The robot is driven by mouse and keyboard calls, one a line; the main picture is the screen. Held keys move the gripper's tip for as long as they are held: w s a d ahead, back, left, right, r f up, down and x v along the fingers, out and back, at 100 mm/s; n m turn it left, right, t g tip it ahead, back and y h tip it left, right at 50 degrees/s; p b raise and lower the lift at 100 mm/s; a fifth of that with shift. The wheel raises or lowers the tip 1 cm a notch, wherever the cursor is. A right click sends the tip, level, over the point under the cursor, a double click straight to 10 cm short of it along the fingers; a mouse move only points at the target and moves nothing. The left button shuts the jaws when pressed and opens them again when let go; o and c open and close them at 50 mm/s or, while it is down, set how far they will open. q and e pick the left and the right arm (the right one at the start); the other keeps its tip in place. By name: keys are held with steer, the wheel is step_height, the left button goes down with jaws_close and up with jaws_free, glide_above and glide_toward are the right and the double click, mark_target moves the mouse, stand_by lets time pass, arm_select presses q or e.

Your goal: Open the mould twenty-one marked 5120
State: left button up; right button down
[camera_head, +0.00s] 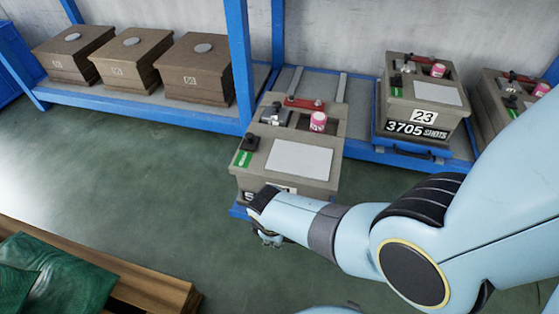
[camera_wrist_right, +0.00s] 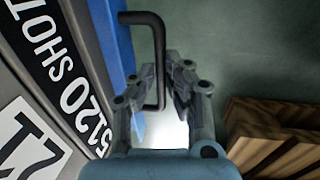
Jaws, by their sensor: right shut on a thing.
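The mould (camera_head: 262,172) is a grey-beige block with a green tag, a blank pale plate and a pink pot on top. It stands forward of the shelf line, on a blue tray (camera_head: 237,211). In the right wrist view its black label (camera_wrist_right: 75,85) reads 5120 SHOTS, and a white number plate (camera_wrist_right: 25,140) is partly cut off. My right gripper (camera_head: 268,236) is at the mould's front, low down. In the wrist view the right gripper (camera_wrist_right: 168,88) is shut on the black bar handle (camera_wrist_right: 157,45) of the tray. My left gripper is not in view.
Mould 23, marked 3705 SHOTS (camera_head: 417,128), sits on the blue shelf to the right, with another mould (camera_head: 490,100) beyond. Brown boxes (camera_head: 205,85) stand on the left shelf. A wooden pallet (camera_head: 150,285) with green cloth (camera_head: 60,275) lies lower left. Green floor between is clear.

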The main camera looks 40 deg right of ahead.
steer(key=shift+s+a, duration=0.2)
steer(key=shift+s, duration=0.05)
steer(key=c, duration=1.4)
jaws_free()
steer(key=shift+r, duration=0.1)
